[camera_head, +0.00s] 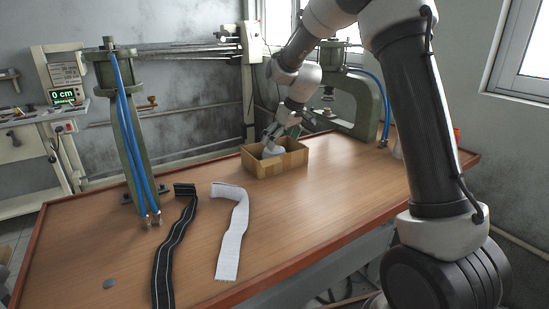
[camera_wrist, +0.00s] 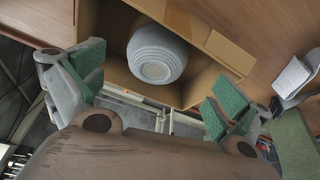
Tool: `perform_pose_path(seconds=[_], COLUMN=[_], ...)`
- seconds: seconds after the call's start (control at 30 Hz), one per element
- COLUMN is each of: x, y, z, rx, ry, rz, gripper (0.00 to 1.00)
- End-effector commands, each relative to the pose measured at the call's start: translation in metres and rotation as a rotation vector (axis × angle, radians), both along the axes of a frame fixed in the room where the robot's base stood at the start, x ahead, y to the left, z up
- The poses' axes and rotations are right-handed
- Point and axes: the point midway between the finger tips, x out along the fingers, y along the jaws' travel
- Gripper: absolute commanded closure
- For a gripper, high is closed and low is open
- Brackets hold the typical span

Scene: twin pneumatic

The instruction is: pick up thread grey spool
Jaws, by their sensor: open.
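The grey thread spool (camera_wrist: 157,52) is pale grey, rounded and ridged. It sits inside an open cardboard box (camera_wrist: 215,50), near the middle of the wrist view. In the head view the box (camera_head: 283,165) stands on the table, and a pale shape in it (camera_head: 270,151), partly covered by my gripper, looks like the spool. My gripper (camera_wrist: 155,84) is open and empty, its green-padded fingers spread wide to either side of the spool in the picture. In the head view my gripper (camera_head: 277,134) is over the box. I see no contact with the spool.
A black striped strap (camera_head: 176,245) and a white strap (camera_head: 232,230) lie on the wooden table (camera_head: 310,215). Green presses with blue hoses stand at the left (camera_head: 130,120) and behind the box on the right (camera_head: 368,108). The table's front middle is clear.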

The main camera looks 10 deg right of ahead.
Motion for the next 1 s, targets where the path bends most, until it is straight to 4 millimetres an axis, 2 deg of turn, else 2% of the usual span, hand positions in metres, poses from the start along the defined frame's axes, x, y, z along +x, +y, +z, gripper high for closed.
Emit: perform_pose_path(seconds=[0.5, 0.8, 0.87, 1.0], x=[0.027, 0.030, 0.029, 0.029], y=[0.013, 0.014, 0.014, 0.014], z=[-0.064, -0.070, -0.070, -0.070], rx=[0.000, -0.001, -0.001, 0.000], ry=[0.002, 0.001, 0.001, 0.001], rz=[0.003, 0.001, 0.001, 0.001], gripper=[0.00, 0.00, 0.09, 0.35])
